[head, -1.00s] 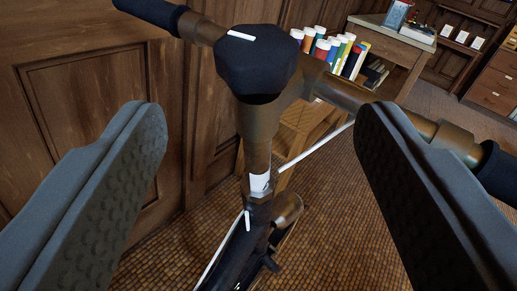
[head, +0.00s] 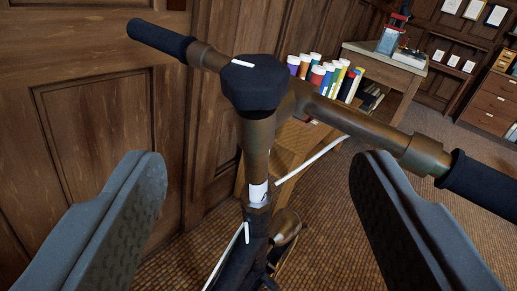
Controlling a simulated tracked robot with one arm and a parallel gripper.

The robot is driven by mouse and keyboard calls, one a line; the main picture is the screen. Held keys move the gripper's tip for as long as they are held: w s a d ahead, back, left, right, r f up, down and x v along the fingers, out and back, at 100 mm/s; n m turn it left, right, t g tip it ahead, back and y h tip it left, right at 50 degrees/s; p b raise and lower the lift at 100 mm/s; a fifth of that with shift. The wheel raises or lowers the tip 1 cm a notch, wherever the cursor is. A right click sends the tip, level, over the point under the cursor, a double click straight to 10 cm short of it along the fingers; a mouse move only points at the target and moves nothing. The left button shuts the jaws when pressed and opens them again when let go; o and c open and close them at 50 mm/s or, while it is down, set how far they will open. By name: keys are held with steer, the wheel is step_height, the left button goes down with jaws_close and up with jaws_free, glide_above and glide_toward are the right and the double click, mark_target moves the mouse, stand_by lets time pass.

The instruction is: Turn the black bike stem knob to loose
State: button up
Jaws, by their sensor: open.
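The black bike stem knob (head: 252,88) is a faceted cap on top of the brown stem (head: 257,150), upper middle of the head view. A white mark (head: 243,64) on its top lies nearly crosswise, pointing to the left. A white label (head: 258,193) is around the stem lower down, with another short white mark (head: 247,232) below it. My gripper (head: 255,195) is open and empty. Its two dark padded fingers stand wide apart at left and right, nearer to me than the knob, and neither touches it.
The handlebar runs across behind the knob, with a black left grip (head: 160,39) and a black right grip (head: 480,184). A wooden panelled wall (head: 90,110) is close on the left. Tiled floor is open at right.

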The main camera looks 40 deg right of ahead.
mark_target(263, 70)
steer(key=w+d+m+g+h+p, duration=0.1)
steer(key=w+d+p, duration=0.1)
steer(key=w, duration=0.1)
steer(key=w+d+m+g+h+p, duration=0.1)
steer(key=w+d+m+p, duration=0.1)
steer(key=w+p, duration=0.1)
steer(key=w+d+m+g+h+p, duration=0.1)
steer(key=w+d+h+p, duration=0.1)
steer(key=w+p, duration=0.1)
steer(key=shift+w+d+m+g, duration=0.25)
steer(key=shift+w+m+g, duration=0.05)
steer(key=shift+w, duration=0.35)
steer(key=shift+x, duration=0.85)
steer(key=shift+r, duration=0.1)
steer(key=c, duration=1)
